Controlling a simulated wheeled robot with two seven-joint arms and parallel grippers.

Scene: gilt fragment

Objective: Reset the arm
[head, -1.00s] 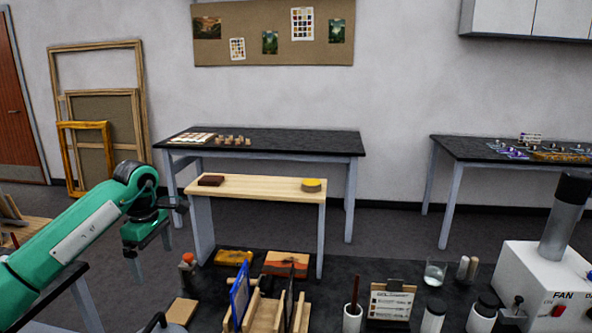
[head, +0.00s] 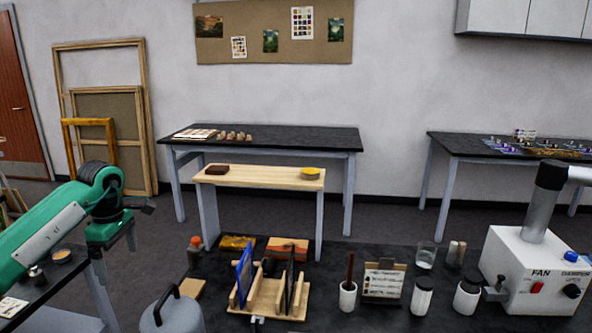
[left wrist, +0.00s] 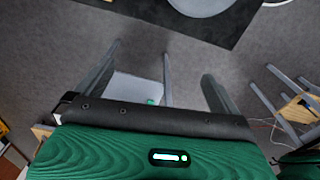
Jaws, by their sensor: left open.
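My left arm comes in from the left in the head view, green with dark joints. Its gripper (head: 140,208) is at the arm's end, raised in front of the wooden bench and left of the dark worktable, and touches nothing. In the left wrist view the two fingers (left wrist: 160,92) stand apart with nothing between them. Beyond them are the grey floor and some grey table legs. My right gripper is not in view.
A low wooden bench (head: 262,176) stands behind. A side table (head: 60,285) is at left.

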